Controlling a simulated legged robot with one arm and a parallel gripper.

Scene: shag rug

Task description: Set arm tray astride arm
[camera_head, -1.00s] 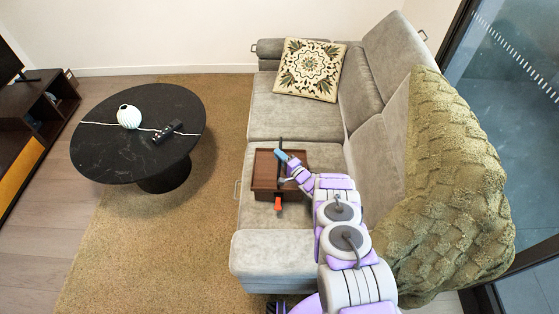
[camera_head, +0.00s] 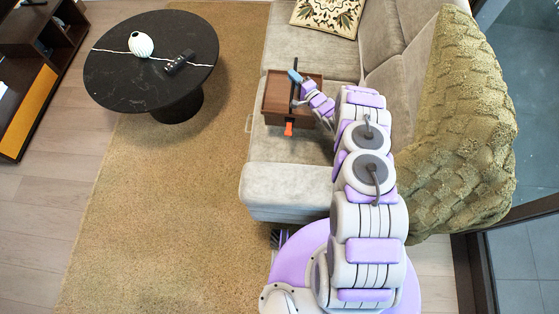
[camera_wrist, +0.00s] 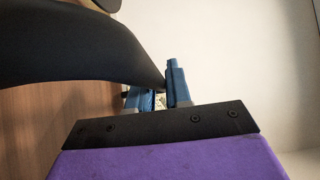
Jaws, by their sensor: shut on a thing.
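The arm tray (camera_head: 280,92) is a brown wooden tray with a dark upright handle and an orange piece (camera_head: 288,129) on its near side. It is over the sofa seat, beyond the near sofa arm (camera_head: 290,185); I cannot tell whether it touches the seat. My gripper (camera_head: 295,76) has blue fingertips and is shut on the tray's dark handle. In the wrist view my gripper (camera_wrist: 160,90) has its fingers at the end of the curved black handle (camera_wrist: 75,45). Wood of the tray (camera_wrist: 65,120) shows at lower left. The contact is partly hidden.
A round black table (camera_head: 150,75) with a white vase (camera_head: 141,44) and a dark remote (camera_head: 180,62) stands left. A green throw (camera_head: 455,130) covers the sofa back at right. A patterned cushion (camera_head: 328,14) lies farther back. The rug (camera_head: 190,200) between is clear.

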